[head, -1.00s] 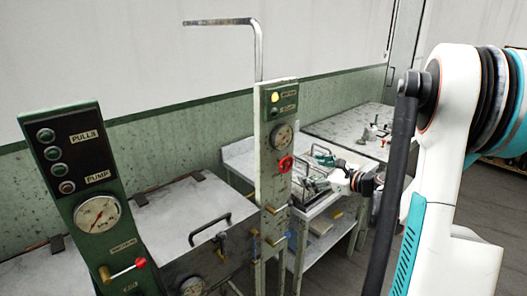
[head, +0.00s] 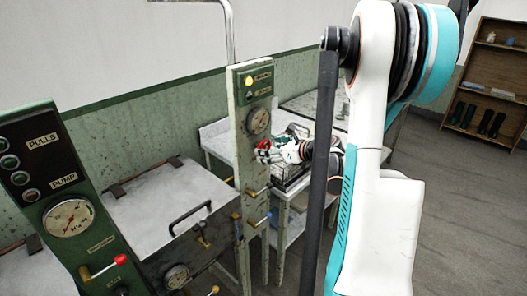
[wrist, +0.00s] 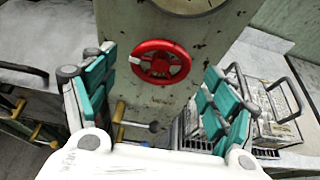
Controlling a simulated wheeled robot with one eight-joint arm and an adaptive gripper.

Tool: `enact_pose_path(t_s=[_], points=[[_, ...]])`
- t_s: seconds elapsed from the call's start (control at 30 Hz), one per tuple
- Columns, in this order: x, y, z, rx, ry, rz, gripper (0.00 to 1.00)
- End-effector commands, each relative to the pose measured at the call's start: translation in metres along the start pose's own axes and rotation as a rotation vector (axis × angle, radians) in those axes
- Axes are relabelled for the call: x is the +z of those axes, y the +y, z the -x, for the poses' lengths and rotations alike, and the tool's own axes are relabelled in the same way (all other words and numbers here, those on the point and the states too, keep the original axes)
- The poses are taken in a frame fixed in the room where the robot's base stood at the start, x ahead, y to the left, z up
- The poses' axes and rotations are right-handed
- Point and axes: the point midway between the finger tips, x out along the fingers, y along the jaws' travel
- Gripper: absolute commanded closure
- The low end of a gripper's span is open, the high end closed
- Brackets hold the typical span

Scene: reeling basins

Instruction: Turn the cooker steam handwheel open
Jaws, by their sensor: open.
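The red handwheel (wrist: 160,62) sits on the front of a pale upright panel (wrist: 208,45), below a round gauge, in the wrist view. In the head view only a small red part of the handwheel (head: 264,145) shows beside my gripper (head: 272,152). In the wrist view my gripper (wrist: 152,95) is open, with one teal-padded finger on the left of the wheel and one on the right. The wheel lies ahead between the fingers, and no finger clearly touches it. Whether the wheel's rim is inside the finger depth, I cannot tell.
A gauge (head: 258,120) and a lit lamp (head: 249,81) are above the wheel. Brass-coloured lever valves (head: 258,193) are below it. A green console (head: 60,200) stands at left, and a table with wire baskets (wrist: 270,110) is behind at right.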

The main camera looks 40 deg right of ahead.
Motion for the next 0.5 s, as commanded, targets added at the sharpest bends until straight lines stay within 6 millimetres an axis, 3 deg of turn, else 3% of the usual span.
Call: enact_pose_path(t_s=[0.2, 0.5], points=[[0.0, 0.0, -0.029, 0.001, 0.0, 0.001, 0.21], [0.0, 0.0, -0.038, 0.0, -0.001, 0.0, 0.21]])
